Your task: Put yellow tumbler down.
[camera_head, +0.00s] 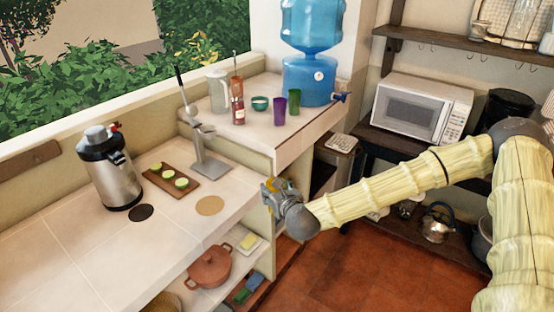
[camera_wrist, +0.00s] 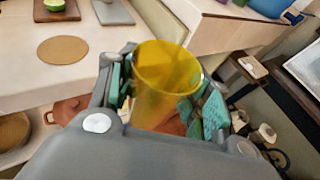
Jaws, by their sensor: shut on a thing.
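The yellow tumbler (camera_wrist: 165,85) is translucent and upright, with its open rim facing the camera in the wrist view. My gripper (camera_wrist: 163,100) is shut around it, with green finger pads on both sides. In the head view my gripper (camera_head: 270,190) is at the front edge of the tiled counter, and the tumbler is mostly hidden there. A round tan coaster (camera_head: 209,205) lies bare on the counter, left of my gripper; it also shows in the wrist view (camera_wrist: 62,50). A dark round coaster (camera_head: 141,212) lies farther left.
A steel urn (camera_head: 107,170), a board with cut limes (camera_head: 170,180) and a metal stand (camera_head: 208,150) are on the counter. Purple (camera_head: 280,111) and green (camera_head: 294,103) tumblers stand on the raised counter. A red pot (camera_head: 209,268) sits on the shelf below.

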